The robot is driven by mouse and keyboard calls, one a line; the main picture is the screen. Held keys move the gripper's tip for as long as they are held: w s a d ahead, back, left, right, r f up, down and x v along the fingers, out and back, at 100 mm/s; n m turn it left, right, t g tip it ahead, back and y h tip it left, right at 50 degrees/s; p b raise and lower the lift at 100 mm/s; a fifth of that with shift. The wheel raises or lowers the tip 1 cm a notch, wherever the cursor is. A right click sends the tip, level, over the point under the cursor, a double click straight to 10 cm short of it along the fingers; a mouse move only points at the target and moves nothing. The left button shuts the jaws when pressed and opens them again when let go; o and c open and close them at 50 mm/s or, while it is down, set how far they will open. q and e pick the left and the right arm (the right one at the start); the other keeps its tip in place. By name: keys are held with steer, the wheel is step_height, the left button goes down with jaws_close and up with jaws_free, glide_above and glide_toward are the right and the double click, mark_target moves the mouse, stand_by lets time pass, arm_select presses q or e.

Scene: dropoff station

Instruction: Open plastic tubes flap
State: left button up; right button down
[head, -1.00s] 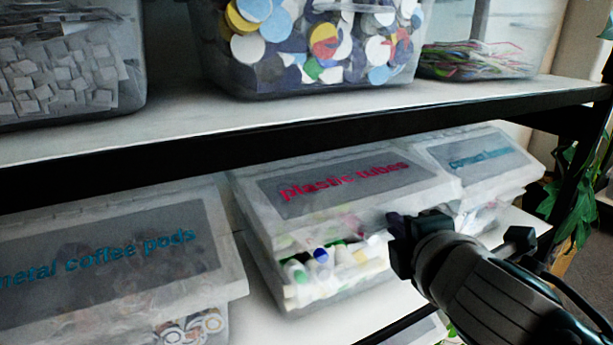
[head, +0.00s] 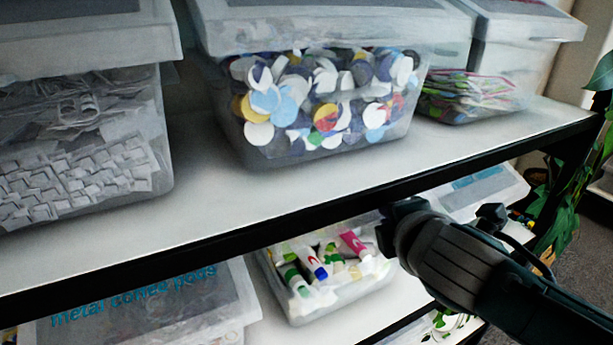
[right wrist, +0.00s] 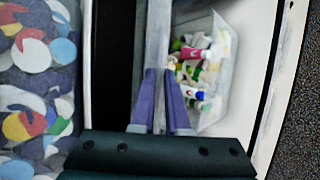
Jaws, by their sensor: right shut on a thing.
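The plastic tubes bin (head: 345,300) is a clear bin on the lower shelf, full of white, green, blue and pink tubes (head: 325,262). It also shows in the right wrist view (right wrist: 212,115). Its flap is raised, and its label is hidden behind the upper shelf in the head view. My right gripper (head: 390,222) is at the bin's upper right, just below the upper shelf edge. In the right wrist view its purple fingers (right wrist: 161,78) are shut on the flap (right wrist: 158,35), seen nearly edge-on as a pale strip. My left gripper is not in view.
The upper shelf's black front edge (head: 240,240) runs close above my right gripper. Bins of discs (head: 320,110) and other items stand on that shelf. The metal coffee pods bin (head: 150,310) is left of the tubes bin, another lidded bin (head: 475,190) right of it.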

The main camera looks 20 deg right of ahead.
steer(key=shift+w+r, duration=0.15)
steer(key=shift+r, duration=0.05)
steer(key=c, duration=1)
jaws_free()
